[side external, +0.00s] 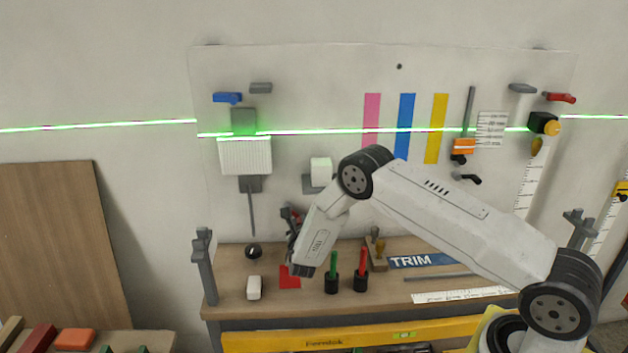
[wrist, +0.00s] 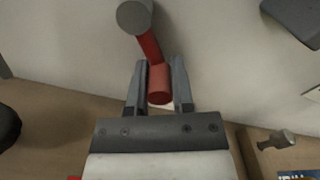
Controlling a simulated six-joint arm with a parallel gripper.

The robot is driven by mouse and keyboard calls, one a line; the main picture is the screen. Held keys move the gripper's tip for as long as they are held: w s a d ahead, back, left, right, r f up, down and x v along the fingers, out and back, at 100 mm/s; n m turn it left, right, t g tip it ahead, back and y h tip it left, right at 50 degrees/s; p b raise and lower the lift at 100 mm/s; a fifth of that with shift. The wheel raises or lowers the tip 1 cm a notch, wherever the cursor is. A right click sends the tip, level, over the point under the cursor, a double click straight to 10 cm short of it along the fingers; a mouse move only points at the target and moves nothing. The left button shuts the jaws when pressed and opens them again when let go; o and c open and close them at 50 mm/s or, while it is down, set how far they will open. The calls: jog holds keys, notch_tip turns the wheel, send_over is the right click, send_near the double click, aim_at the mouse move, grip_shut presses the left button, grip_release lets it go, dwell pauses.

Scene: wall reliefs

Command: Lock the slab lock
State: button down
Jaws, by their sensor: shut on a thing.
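The lock's red handle (wrist: 159,84) shows in the wrist view, between the two fingers of my gripper (wrist: 160,74). A red arm (wrist: 149,47) runs from the handle up to a round grey hub (wrist: 134,16) in front of the pale board. My gripper is shut on the handle. In the side view my gripper (side external: 292,236) is low at the board, just above the bench. There the lock (side external: 289,214) shows only as a small red and dark piece, mostly hidden by the gripper. I cannot tell from these frames how the lock's bolt sits.

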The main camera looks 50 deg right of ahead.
aim_at(288, 226)
jog(key=m, duration=0.2)
jog(key=w+a+f+m, duration=0.1)
jog(key=m, duration=0.1)
jog(key=shift+a, duration=0.1)
jog(key=shift+w+a+f+m, duration=0.1)
jog(key=shift+w+a+m, duration=0.1)
jog(key=shift+m, duration=0.5)
jog(key=shift+w+a+r+m, duration=0.1)
jog(key=shift+w+a+m, duration=0.15)
jog(key=shift+m, duration=0.45)
jog(key=shift+w+a+f+m, duration=0.1)
jog(key=shift+w+a+m, duration=0.1)
jog(key=shift+m, duration=0.5)
jog(key=shift+c, duration=2.4)
grip_release()
jog(key=shift+v, duration=3.85)
jog(key=shift+s, duration=0.1)
